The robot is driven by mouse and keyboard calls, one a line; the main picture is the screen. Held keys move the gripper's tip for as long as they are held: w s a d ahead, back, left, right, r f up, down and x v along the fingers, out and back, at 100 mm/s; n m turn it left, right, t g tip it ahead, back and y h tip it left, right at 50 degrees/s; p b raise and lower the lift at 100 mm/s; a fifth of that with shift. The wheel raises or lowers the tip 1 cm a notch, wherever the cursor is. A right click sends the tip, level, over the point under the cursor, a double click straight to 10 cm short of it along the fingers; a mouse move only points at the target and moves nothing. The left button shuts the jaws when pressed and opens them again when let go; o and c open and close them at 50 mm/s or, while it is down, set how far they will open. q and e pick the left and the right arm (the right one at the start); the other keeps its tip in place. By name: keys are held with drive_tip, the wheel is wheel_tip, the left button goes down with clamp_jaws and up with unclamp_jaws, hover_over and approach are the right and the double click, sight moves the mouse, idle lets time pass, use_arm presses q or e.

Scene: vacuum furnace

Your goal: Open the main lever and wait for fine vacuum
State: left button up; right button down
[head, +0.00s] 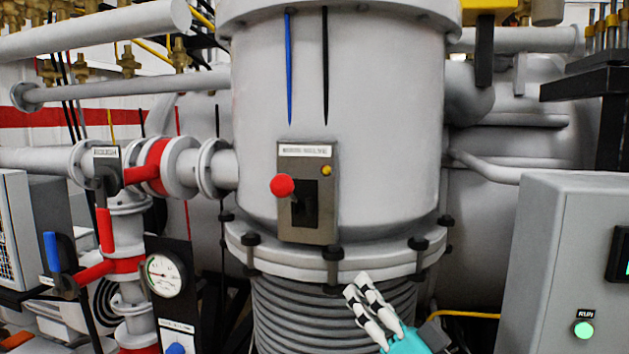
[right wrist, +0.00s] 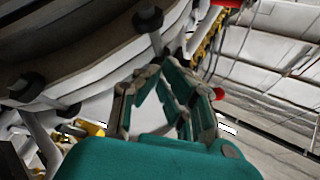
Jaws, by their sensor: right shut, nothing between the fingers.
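A grey lever box (head: 323,215) is mounted on the front of the big vertical cylinder (head: 385,120). It has a label on top, a small yellow button and a dark slot. A lever with a red ball knob (head: 282,186) sticks out at the slot's left side. My right gripper (head: 357,287) is below and to the right of the box, in front of the bellows, apart from the knob. Its fingers are together and empty; they also show in the right wrist view (right wrist: 155,72) near the bolted flange. My left gripper is not in view.
A round dial gauge (head: 163,275) sits on a black panel at lower left; its reading is too small to tell. Red-handled (head: 105,230) and blue-handled (head: 51,252) valves stand left. A grey cabinet (head: 535,250) with a lit green RUN button (head: 584,329) is at right. Flange bolts (head: 418,243) protrude above my gripper.

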sight(290, 192)
drive_tip(key=s+r+n+g+y, duration=0.2)
drive_tip(key=s+r+n+y, duration=0.2)
drive_tip(key=r+y, duration=0.5)
wheel_tip(290, 192, up, 5)
drive_tip(key=shift+s+f, duration=0.15)
drive_tip(key=shift+s, duration=0.6)
drive_tip(key=shift+w, duration=0.1)
drive_tip(key=p+x, duration=0.5)
drive_tip(key=x, duration=0.6)
drive_tip(key=f, duration=0.1)
drive_tip(key=a+f, duration=0.2)
drive_tip(key=f, duration=0.1)
drive_tip(key=shift+s, duration=0.3)
drive_tip(key=shift+f+n, duration=0.1)
drive_tip(key=shift+n, duration=0.2)
drive_tip(key=shift+s+a+f+n+g+y+b, duration=0.15)
drive_tip(key=shift+n+g+y+b, duration=0.15)
drive_tip(key=shift+n+g, duration=0.2)
drive_tip(key=shift+s+d+f+n+g+y+b, duration=0.1)
drive_tip(key=shift+n+g+y+b, duration=0.05)
drive_tip(key=shift+n+g+y, duration=0.3)
